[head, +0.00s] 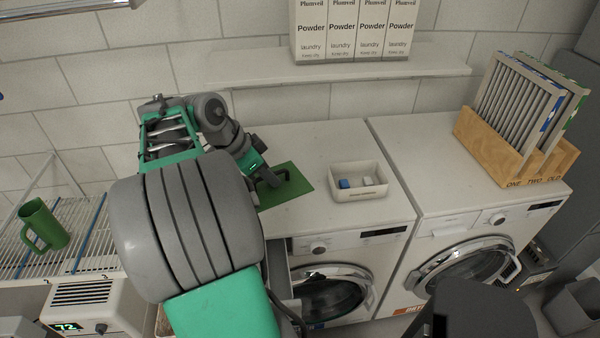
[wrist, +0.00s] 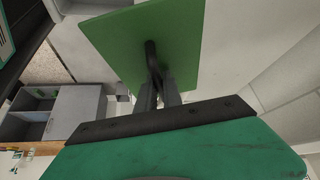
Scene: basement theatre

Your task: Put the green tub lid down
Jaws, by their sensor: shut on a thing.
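The green tub lid (head: 291,188) is a flat green square over the top of the left washing machine in the head view. It fills the upper middle of the wrist view (wrist: 172,40), with a dark handle (wrist: 152,55) on its face. My gripper (head: 270,178) is at the lid's left part, its fingers (wrist: 158,88) shut on the dark handle. Whether the lid touches the machine top or hangs just above it cannot be told. My arm hides the area left of the lid.
A small white tub (head: 345,195) with a blue block stands right of the lid. A wooden rack (head: 490,146) with framed filters stands on the right machine (head: 430,140). A shelf (head: 340,68) holds powder boxes (head: 355,30). A green mug (head: 42,226) sits on the wire rack at left.

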